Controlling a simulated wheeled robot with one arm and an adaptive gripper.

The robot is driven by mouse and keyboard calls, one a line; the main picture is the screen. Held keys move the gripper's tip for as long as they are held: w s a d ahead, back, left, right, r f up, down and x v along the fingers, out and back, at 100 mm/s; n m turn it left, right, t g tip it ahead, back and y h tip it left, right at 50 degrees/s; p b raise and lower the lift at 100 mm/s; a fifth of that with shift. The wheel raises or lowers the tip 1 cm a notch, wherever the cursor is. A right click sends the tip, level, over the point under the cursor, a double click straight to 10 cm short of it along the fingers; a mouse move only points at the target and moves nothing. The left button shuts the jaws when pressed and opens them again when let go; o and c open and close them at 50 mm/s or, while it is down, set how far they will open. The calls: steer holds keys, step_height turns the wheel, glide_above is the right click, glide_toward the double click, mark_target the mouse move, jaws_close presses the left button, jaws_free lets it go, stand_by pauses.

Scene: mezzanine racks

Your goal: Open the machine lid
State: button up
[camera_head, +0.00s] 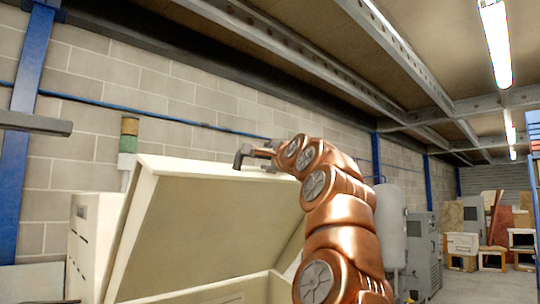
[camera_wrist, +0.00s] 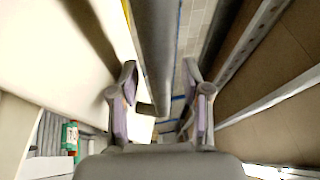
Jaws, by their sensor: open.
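The machine lid (camera_head: 205,230) is raised and tilted up, with its cream inner face towards the head camera. The cream machine body (camera_head: 95,240) stands below and to the left of it. My gripper (camera_head: 258,153) is at the lid's upper edge in the head view, small and partly hidden by my arm. In the wrist view my gripper (camera_wrist: 160,88) is open, its two fingers apart on either side of a dark grey bar (camera_wrist: 156,50), which looks like the lid's handle. The pale lid surface (camera_wrist: 60,50) fills the left. Contact between fingers and bar cannot be told.
A signal tower (camera_head: 128,145) stands behind the machine by the block wall. A blue post (camera_head: 28,100) is at the left. A grey tank (camera_head: 390,220), cabinets (camera_head: 422,255) and stacked boxes (camera_head: 462,245) stand to the right. Ceiling beams run overhead.

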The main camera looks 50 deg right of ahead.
jaws_close()
stand_by(0.3)
stand_by(0.3)
